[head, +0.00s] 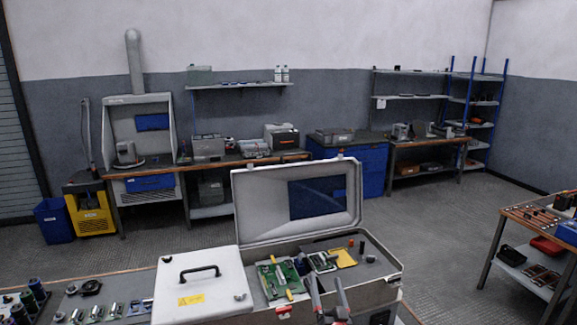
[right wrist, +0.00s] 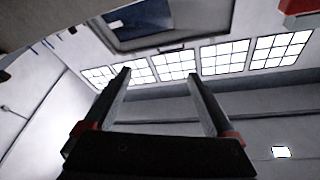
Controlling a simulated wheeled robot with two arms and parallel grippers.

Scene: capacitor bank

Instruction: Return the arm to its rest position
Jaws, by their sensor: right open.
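My right gripper (head: 326,287) shows at the bottom centre of the head view, its two fingers pointing up and apart in front of the open grey case (head: 362,292). In the right wrist view the right gripper (right wrist: 158,82) is open, with nothing between its fingers. The wrist camera faces up toward the windows (right wrist: 222,57) and ceiling. Whether the gripper touches the case's front edge I cannot tell. My left gripper is not in view.
A green circuit board (head: 283,277) and small parts lie in the case. A white box (head: 205,285) with a black handle stands left of it. Several cylindrical components (head: 36,290) are at the far left. A side bench (head: 520,215) is at right, with open floor between.

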